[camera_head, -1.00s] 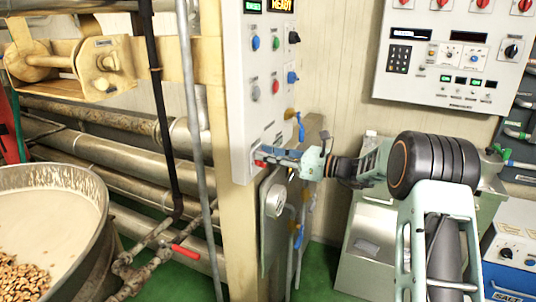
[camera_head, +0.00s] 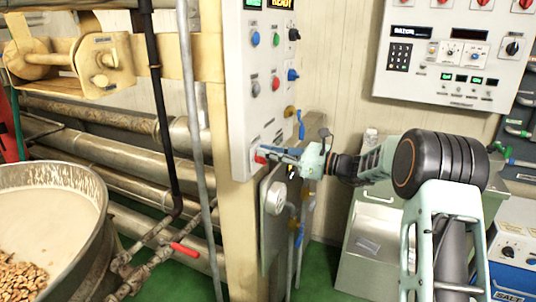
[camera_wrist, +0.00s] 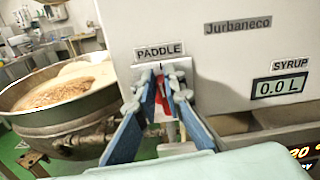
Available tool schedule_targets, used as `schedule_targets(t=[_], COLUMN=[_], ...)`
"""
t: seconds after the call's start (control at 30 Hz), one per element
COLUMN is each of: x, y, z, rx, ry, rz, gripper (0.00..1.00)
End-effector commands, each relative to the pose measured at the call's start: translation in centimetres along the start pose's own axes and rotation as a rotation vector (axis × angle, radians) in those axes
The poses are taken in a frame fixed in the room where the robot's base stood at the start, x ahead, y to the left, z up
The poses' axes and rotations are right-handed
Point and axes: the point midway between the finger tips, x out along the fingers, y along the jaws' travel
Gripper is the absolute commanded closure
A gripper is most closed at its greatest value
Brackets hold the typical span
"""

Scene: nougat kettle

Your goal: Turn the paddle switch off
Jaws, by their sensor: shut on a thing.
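The paddle switch (camera_wrist: 163,103) has a red lever on a pale plate under a label reading PADDLE (camera_wrist: 160,50). In the head view the red lever (camera_head: 260,159) shows low on the tall white control panel (camera_head: 240,110). My gripper (camera_wrist: 162,90) has its blue fingers shut on the lever, one on each side, and they hide part of it. In the head view my gripper (camera_head: 270,154) reaches the panel from the right. I cannot tell whether the switch is on or off.
A syrup display (camera_wrist: 280,86) reads 0.0 L in the wrist view. Several other knobs and buttons sit higher on the panel. A large kettle (camera_head: 85,225) with nuts stands at the left. A metal cabinet (camera_head: 372,240) stands behind my arm.

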Motion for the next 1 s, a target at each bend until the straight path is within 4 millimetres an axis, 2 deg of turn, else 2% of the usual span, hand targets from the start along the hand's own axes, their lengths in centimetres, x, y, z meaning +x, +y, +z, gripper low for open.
schedule_targets(t=[1.0], x=[0.0], y=[2.1], z=[-1.7], rx=[-0.936], ry=[-0.001], rz=[-0.001], gripper=[1.00])
